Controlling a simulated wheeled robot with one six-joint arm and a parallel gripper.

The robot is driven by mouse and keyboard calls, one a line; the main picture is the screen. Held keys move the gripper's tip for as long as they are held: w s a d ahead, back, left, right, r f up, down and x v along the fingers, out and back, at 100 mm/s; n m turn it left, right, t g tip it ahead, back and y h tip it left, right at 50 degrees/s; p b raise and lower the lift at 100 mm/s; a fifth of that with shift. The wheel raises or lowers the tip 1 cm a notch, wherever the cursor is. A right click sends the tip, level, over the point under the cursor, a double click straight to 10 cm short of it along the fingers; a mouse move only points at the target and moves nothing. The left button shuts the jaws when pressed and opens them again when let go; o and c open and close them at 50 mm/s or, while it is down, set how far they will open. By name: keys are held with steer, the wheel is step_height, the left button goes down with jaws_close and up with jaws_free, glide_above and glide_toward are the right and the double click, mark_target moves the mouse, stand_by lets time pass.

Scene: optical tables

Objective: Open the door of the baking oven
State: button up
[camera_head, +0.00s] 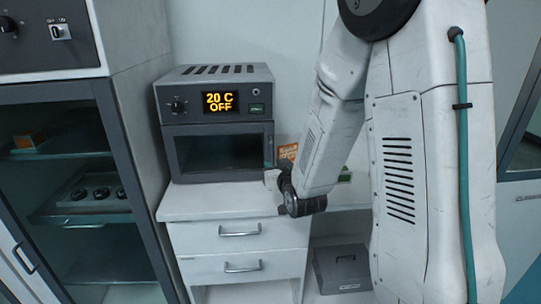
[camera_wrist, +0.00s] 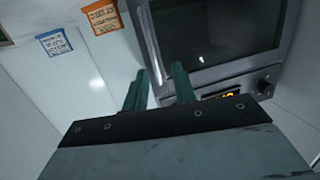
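The baking oven (camera_head: 218,84) is a grey box on a white drawer cabinet, its display reading "20 C OFF". Its door (camera_head: 222,153), with a dark window, looks shut. In the wrist view the oven appears upside down, with the door window (camera_wrist: 215,30) at upper right and the knob (camera_wrist: 264,86) lower right. My gripper (camera_head: 268,162) is at the right edge of the door, partly hidden by my arm. In the wrist view my gripper's two green fingers (camera_wrist: 160,75) stand apart near the door's edge frame. I see nothing clearly held, and cannot tell whether they touch the oven.
The white cabinet (camera_head: 239,248) with two handled drawers stands under the oven. A tall glass-fronted cabinet (camera_head: 128,165) is close on the left. Orange (camera_wrist: 102,17) and blue (camera_wrist: 54,43) labels show in the wrist view. A dark handled box (camera_head: 342,270) sits low at right.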

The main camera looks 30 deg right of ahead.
mark_target(271, 155)
steer(key=shift+t+h, duration=0.3)
steer(key=shift+t, duration=0.4)
steer(key=w, duration=0.2)
steer(key=w+d, duration=0.1)
steer(key=w, duration=0.2)
steer(key=w+d, duration=0.1)
steer(key=w, duration=0.1)
steer(key=shift+w+d+f, duration=0.2)
steer(key=shift+w+d, duration=0.05)
steer(key=shift+w, duration=0.1)
jaws_close()
